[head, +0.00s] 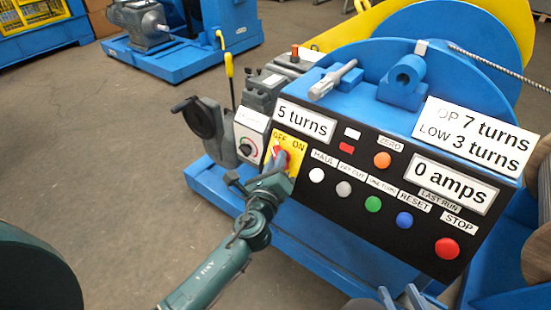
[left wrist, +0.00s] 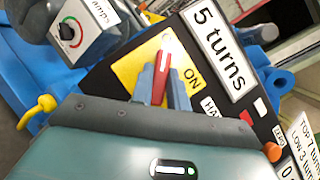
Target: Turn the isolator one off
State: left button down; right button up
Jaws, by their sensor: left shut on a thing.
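The isolator is a red handle (left wrist: 161,78) on a yellow plate (head: 270,150) at the left end of the black control panel. The plate is lettered OFF at left and ON at right. My left gripper (head: 279,166) is shut on the red handle, with a finger on each side of it in the left wrist view (left wrist: 163,85). There the handle's far end lies close to the OFF lettering, which is mostly covered, while ON shows clear of it. Two fingertips of my right gripper (head: 400,298) show apart at the bottom of the head view, with nothing seen between them.
Right of the isolator are several push buttons, including a red stop button (head: 447,248). Displays read 5 turns (head: 305,120) and 0 amps (head: 452,186). A grey dial box (head: 250,138) and a yellow-handled lever (head: 229,66) stand at left. Open floor lies further left.

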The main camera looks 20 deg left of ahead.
jog(key=shift+r, duration=0.1)
dwell(0.4)
pick_arm(q)
jog(key=c, duration=1.4)
grip_release()
jog(key=shift+o, duration=0.2)
pick_arm(e)
jog(key=shift+d, duration=0.1)
jog(key=shift+s, duration=0.15)
